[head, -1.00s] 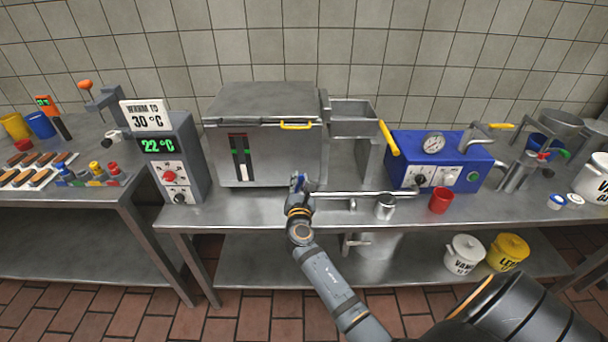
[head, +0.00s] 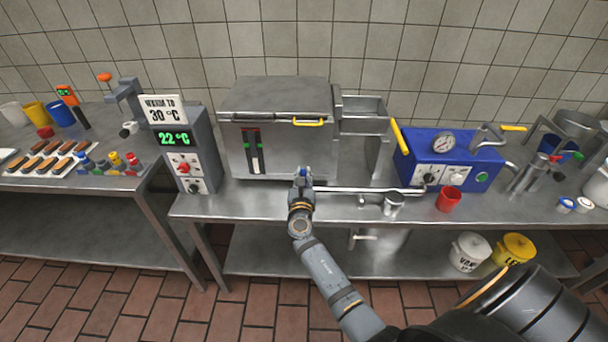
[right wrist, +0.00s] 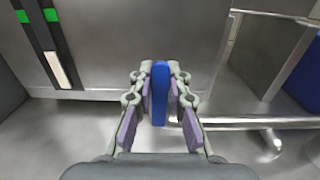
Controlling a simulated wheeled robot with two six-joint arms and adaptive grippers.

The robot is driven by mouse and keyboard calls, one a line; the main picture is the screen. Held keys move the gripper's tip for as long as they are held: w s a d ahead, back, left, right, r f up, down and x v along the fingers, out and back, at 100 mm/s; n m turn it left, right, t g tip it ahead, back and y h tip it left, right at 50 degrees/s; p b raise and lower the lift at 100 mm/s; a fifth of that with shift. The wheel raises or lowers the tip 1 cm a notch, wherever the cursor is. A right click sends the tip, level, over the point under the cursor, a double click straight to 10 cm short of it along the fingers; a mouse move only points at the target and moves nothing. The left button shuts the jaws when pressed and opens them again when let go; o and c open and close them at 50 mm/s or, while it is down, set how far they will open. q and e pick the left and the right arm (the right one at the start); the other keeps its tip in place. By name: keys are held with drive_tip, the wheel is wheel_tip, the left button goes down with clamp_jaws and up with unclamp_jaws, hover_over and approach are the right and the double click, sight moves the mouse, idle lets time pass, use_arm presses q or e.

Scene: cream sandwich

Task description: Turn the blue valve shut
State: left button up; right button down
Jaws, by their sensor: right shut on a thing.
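The blue valve handle (right wrist: 160,93) is a flat blue bar that stands between the two finger pads of my right gripper (right wrist: 162,80) in the right wrist view. The gripper is shut on it, pads on both sides. In the head view my right gripper (head: 302,178) is at the front of the steel tank (head: 285,160), at the left end of a metal pipe (head: 365,190). Only a little blue shows there; the gripper hides most of the handle. My left gripper is not in view.
A blue pump box (head: 450,150) with a gauge, a steel cup (head: 393,204) and a red cup (head: 449,201) stand to the right. A control box (head: 187,160) reading 22 °C stands left. The bench front (head: 255,202) left of my gripper is clear.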

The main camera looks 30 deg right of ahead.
drive_tip(key=c, duration=1.3)
unclamp_jaws()
drive_tip(key=v, duration=0.7)
drive_tip(key=shift+s+a, duration=0.15)
drive_tip(key=shift+s, duration=0.05)
